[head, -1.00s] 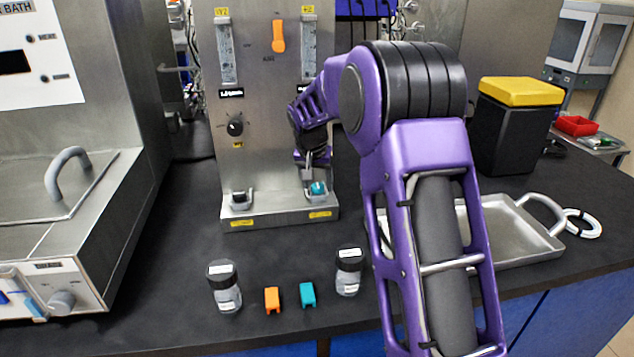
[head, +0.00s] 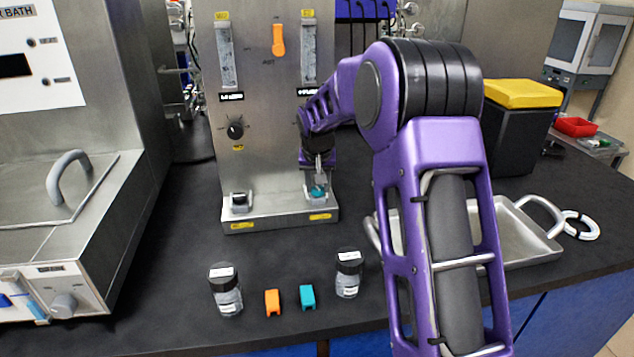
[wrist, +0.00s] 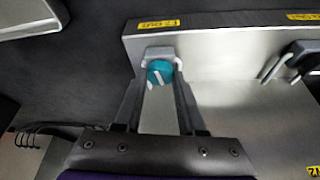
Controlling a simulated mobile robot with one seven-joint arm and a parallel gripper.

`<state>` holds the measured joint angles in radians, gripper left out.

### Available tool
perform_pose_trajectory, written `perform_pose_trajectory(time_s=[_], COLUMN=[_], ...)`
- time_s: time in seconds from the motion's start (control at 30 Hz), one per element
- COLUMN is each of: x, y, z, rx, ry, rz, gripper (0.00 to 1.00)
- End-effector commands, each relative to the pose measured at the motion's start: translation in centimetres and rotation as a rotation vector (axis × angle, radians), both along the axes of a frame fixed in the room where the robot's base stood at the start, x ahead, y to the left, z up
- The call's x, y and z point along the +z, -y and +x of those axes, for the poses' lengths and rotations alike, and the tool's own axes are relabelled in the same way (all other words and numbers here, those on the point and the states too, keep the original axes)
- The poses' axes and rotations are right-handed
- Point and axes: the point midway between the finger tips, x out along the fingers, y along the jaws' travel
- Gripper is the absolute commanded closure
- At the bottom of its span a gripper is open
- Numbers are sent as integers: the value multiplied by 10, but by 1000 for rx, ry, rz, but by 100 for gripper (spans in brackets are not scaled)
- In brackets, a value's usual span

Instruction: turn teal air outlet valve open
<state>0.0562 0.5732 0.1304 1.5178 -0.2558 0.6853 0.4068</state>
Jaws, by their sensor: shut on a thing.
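The teal air outlet valve (head: 318,192) sits at the right end of the steel panel's base ledge. In the wrist view its round teal knob (wrist: 159,72) carries a pale pointer mark, seen slanted. My gripper (wrist: 160,75) has one finger on each side of the knob and is shut on it. In the head view my gripper (head: 318,178) reaches down to the valve from above and partly hides it.
A black valve (head: 239,200) sits at the ledge's left end. Two dark-capped jars (head: 226,290) and orange (head: 272,302) and teal (head: 307,297) clips stand in front.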

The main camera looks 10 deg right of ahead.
Motion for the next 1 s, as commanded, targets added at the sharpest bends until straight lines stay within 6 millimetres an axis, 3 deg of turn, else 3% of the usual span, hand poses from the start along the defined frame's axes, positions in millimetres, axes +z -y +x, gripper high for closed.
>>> perform_pose_trajectory(time_s=[1.0], x=[2], y=[10], z=[3], rx=[954], ry=[1], rz=[4], gripper=[100])
